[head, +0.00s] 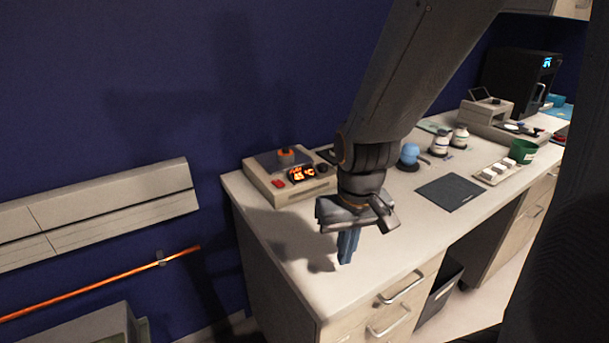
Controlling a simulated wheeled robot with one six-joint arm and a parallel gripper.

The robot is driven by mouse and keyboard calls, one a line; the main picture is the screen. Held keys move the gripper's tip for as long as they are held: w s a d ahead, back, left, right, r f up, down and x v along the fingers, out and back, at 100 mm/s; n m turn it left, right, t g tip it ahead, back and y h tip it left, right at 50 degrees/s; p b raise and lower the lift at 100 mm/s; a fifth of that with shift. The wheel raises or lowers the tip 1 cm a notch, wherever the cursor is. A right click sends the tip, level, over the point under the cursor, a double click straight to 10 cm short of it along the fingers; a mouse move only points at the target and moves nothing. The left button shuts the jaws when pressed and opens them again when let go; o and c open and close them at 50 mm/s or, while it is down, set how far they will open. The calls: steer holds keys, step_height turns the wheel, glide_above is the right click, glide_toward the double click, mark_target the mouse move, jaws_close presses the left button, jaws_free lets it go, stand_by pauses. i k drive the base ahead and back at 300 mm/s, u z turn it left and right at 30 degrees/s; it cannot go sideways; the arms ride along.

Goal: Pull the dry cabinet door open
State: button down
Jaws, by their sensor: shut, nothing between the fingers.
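A black box-shaped cabinet (515,78) with a small lit blue display stands at the far right end of the counter. It looks like the dry cabinet, and its front faces right, seen at a steep angle. A pale handle-like part shows on that front, and the door looks shut. My gripper (347,248) points down above the near left part of the counter, far from the cabinet. Its blue-grey fingers are together with nothing between them.
A hotplate-like device (287,175) with orange digits sits left of my gripper. A dark mat (450,192), a blue round item (409,154), white bottles, a tray of white blocks (495,171), a green pot (523,151) and a grey instrument (487,109) lie between gripper and cabinet. Drawer handles (401,288) project in front.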

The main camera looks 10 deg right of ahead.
mark_target(529, 105)
steer(key=z, duration=0.1)
steer(key=k, duration=0.45)
steer(key=z, duration=2.15)
steer(key=i, duration=2)
steer(key=u, duration=0.65)
steer(key=i, duration=0.3)
steer(key=u, duration=0.2)
steer(key=k, duration=0.6)
steer(key=z, duration=0.6)
steer(key=i, duration=0.7)
steer(key=z, duration=0.5)
